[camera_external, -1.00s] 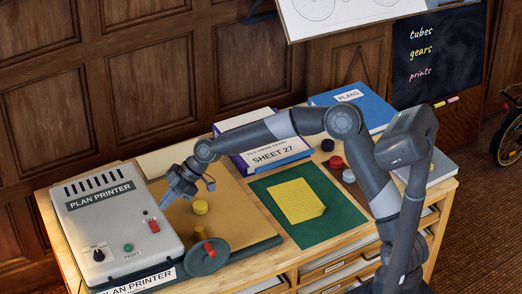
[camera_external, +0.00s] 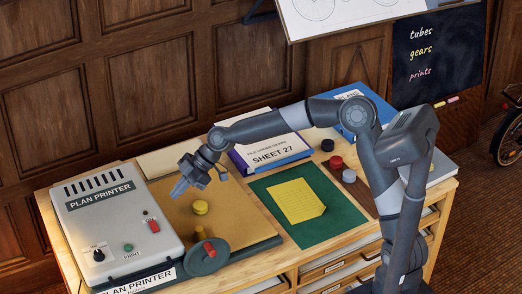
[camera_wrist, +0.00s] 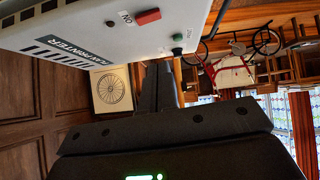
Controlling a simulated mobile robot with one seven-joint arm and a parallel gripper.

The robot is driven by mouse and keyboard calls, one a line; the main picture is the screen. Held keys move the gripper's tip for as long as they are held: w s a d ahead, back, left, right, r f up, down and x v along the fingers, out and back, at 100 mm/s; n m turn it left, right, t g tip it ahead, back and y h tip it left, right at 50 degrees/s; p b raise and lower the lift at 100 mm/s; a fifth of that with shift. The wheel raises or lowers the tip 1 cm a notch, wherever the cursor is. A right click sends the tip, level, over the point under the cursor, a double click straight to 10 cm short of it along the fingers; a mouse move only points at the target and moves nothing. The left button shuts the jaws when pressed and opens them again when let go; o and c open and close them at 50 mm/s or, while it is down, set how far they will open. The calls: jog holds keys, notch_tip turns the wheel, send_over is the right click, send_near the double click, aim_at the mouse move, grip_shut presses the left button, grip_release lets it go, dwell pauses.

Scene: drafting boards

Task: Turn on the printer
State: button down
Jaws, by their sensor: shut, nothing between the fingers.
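The plan printer (camera_external: 85,225) is a light grey box at the left end of the desk. On its top are a red switch (camera_external: 153,226), a green button (camera_external: 128,247) and a black knob (camera_external: 98,255). My gripper (camera_external: 178,188) is shut and empty, in the air just right of the printer, above the tan board. In the wrist view the printer (camera_wrist: 90,30) fills the upper left, with the red switch (camera_wrist: 147,17) beside an "ON" label and the green button (camera_wrist: 177,37). My shut fingers (camera_wrist: 160,85) point toward the background, apart from the switch. I cannot tell the switch's position.
A yellow pad (camera_external: 295,201) lies on a green mat (camera_external: 335,225).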

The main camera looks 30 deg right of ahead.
jog(key=shift+w+d+f+n+y, duration=0.1)
jog(key=shift+w+d+f+y, duration=0.25)
jog(key=shift+d+f+y, duration=0.5)
jog(key=shift+w+d+f+n+y, duration=0.15)
jog(key=shift+w+f+y, duration=0.3)
jog(key=shift+y, duration=0.7)
jog(key=shift+w+d+f+n+y, duration=0.1)
jog(key=shift+w+d+f+y, duration=0.2)
jog(key=shift+d+f+y, duration=0.55)
jog(key=shift+a, duration=0.25)
send_over(157, 225)
jog(key=shift+s+d+f, duration=0.1)
jog(key=shift+s+f, duration=0.1)
jog(key=shift+f, duration=0.35)
jog(key=shift+s+d+f, duration=0.1)
jog(key=shift+s+f, duration=0.1)
jog(key=shift+f, duration=0.35)
jog(key=shift+w+a+f, duration=0.1)
jog(key=shift+w+f, duration=0.05)
jog(key=shift+f, duration=0.45)
jog(key=shift+w+a+f, duration=0.1)
jog(key=shift+f, duration=0.45)
jog(key=shift+w+f, duration=0.1)
jog(key=shift+f, duration=0.8)
